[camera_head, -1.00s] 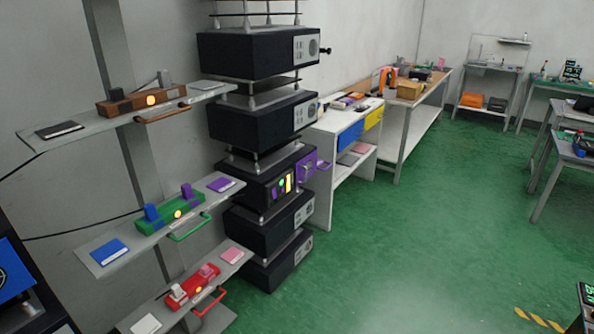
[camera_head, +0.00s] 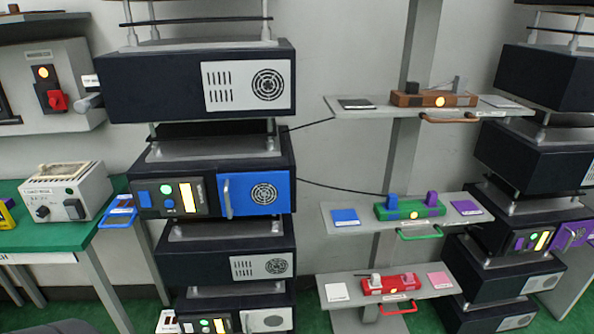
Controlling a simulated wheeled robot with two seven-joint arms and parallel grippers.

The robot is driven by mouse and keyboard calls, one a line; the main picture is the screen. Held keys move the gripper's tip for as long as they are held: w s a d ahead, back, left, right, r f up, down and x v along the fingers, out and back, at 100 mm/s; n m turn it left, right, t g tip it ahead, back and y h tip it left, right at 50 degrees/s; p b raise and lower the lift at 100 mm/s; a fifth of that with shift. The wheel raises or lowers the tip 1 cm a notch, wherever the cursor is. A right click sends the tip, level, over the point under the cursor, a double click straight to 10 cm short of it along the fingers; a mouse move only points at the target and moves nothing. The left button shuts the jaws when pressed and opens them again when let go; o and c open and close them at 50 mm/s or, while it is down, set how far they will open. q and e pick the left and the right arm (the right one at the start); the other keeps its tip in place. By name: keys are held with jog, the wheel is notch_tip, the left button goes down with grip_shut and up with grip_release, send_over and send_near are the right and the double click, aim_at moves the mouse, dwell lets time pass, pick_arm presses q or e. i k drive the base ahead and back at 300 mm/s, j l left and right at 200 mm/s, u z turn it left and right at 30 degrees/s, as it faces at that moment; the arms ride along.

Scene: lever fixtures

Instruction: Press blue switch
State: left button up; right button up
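Several blue parts are in view, and I cannot tell for sure which one is the blue switch. A green fixture (camera_head: 409,210) on the middle wall shelf carries an upright blue block (camera_head: 392,201) on its left and a purple block (camera_head: 431,198) on its right, with a yellow light between them. A flat blue plate (camera_head: 345,217) lies left of it. Neither of my grippers is in view.
A brown fixture (camera_head: 434,99) is on the shelf above and a red one (camera_head: 390,285) on the shelf below. Left, a green table (camera_head: 60,236) holds a grey box (camera_head: 66,193). A blue tray-like part (camera_head: 118,212) juts out beside the rack.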

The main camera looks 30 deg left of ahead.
aim_at(145, 198)
jog(key=u, duration=1.85)
